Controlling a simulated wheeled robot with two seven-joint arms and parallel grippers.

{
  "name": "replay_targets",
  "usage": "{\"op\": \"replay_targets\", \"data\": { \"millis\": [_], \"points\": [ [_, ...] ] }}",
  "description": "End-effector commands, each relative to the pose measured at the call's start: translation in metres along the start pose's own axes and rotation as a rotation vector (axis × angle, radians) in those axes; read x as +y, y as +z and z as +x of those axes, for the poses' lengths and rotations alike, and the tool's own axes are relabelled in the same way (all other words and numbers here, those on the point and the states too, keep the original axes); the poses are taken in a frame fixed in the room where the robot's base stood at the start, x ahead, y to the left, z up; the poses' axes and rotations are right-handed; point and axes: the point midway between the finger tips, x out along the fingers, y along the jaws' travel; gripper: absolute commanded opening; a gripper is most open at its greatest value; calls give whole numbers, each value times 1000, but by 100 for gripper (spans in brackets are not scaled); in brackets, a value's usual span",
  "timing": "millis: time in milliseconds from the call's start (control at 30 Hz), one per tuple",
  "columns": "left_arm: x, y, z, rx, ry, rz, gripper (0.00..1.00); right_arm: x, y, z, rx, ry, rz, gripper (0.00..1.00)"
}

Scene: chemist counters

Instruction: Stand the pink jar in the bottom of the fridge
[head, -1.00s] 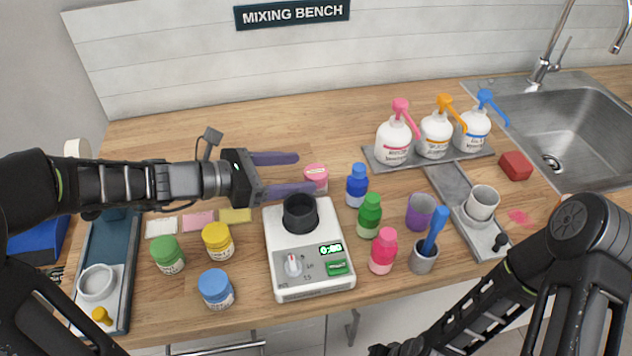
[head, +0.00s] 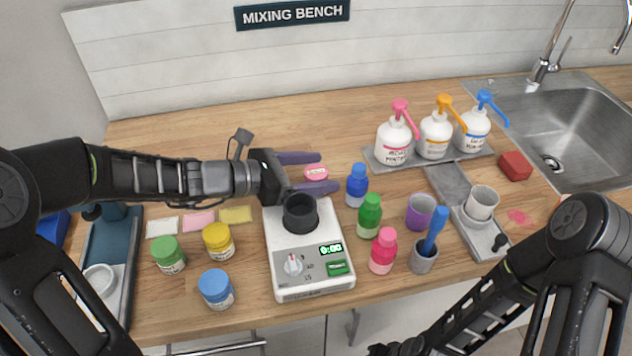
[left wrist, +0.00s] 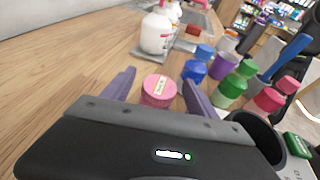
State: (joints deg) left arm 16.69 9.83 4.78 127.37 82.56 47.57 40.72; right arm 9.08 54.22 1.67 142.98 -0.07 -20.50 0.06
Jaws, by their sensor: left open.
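The pink jar (head: 316,173) stands on the wooden bench behind the white scale, its pink lid with a pale label on top. My left gripper (head: 320,172) is open, its two purple fingers on either side of the jar. In the left wrist view the jar (left wrist: 159,90) stands upright between the open fingertips (left wrist: 157,88), with a gap to each; I cannot tell that either touches. The fridge is not in view.
The white scale (head: 310,272) with a black cup (head: 300,212) stands just in front of the jar. A blue bottle (head: 357,186) and green bottle (head: 369,215) stand close to its right. Pump bottles (head: 434,136) stand further right. The bench behind the jar is clear.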

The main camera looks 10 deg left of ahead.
Motion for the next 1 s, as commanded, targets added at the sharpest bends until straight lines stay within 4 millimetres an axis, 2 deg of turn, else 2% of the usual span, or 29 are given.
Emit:
{"op": "replay_targets", "data": {
  "millis": [267, 1000],
  "points": [
    [0, 0, 0, 0, 0, 0, 67, 0, 0, 0, 0, 0, 0, 36],
    [0, 0, 0, 0, 0, 0, 6, 0, 0, 0, 0, 0, 0, 36]
  ]
}}
